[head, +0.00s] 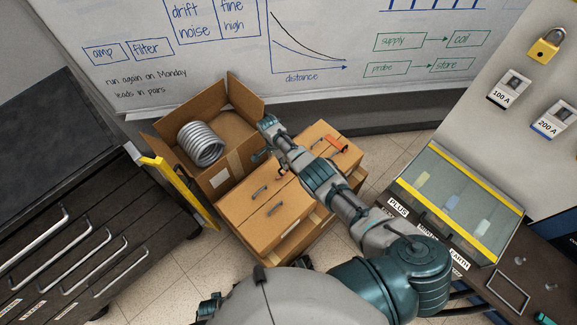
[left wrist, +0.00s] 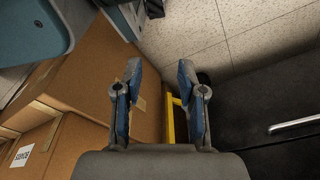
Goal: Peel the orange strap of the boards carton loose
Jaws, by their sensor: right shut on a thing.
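The orange strap (head: 337,145) shows as a short, bent piece on top of a brown closed carton (head: 327,131), in the head view. My right arm crosses in front of that carton and hides part of its top. My right gripper (head: 265,139) is left of the visible strap piece, beside the open carton's near right edge. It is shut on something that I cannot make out. My left gripper (left wrist: 160,75) is open and empty in the left wrist view, with brown carton board below and to the left of it.
An open carton (head: 222,183) with a metal coil (head: 200,144) stands at the back left. A yellow-edged panel (head: 178,190) is beside it. A dark drawer cabinet (head: 75,235) fills the left. A glass-topped case (head: 455,190) stands at the right. Tiled floor shows between.

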